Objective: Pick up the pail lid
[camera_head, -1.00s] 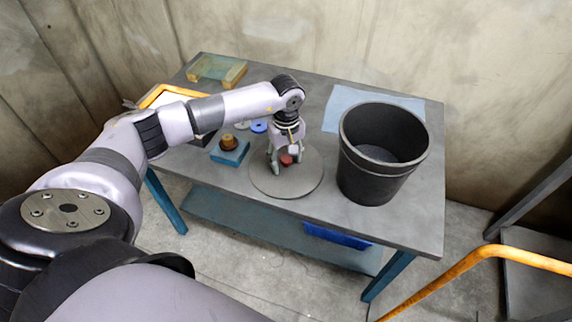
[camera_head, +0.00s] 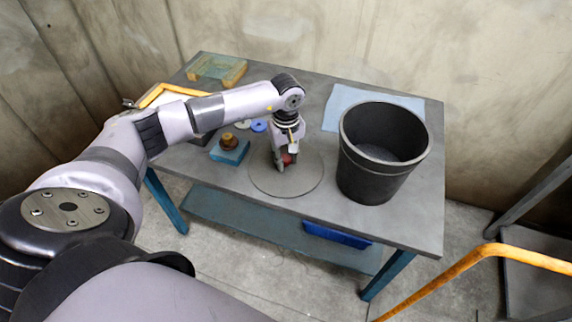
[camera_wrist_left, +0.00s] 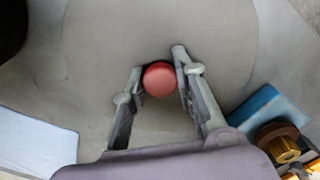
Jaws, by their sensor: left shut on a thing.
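The pail lid (camera_head: 262,180) is a flat grey disc with a red knob at its middle. It lies on the table, left of the open black pail (camera_head: 372,178). My left gripper (camera_head: 286,163) points down over the lid, its fingers shut on the red knob. In the left wrist view the red knob (camera_wrist_left: 159,79) sits between the two fingertips (camera_wrist_left: 160,75), and the lid (camera_wrist_left: 105,45) spreads out around it. The lid appears flat on the table; I cannot tell any gap beneath it. My right gripper is not in view.
A blue block with a brown and brass piece (camera_head: 229,149) stands left of the lid. A light blue cloth (camera_head: 350,97) lies behind the pail. A yellowish tray (camera_head: 217,69) is at the back left. The table's front edge is clear.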

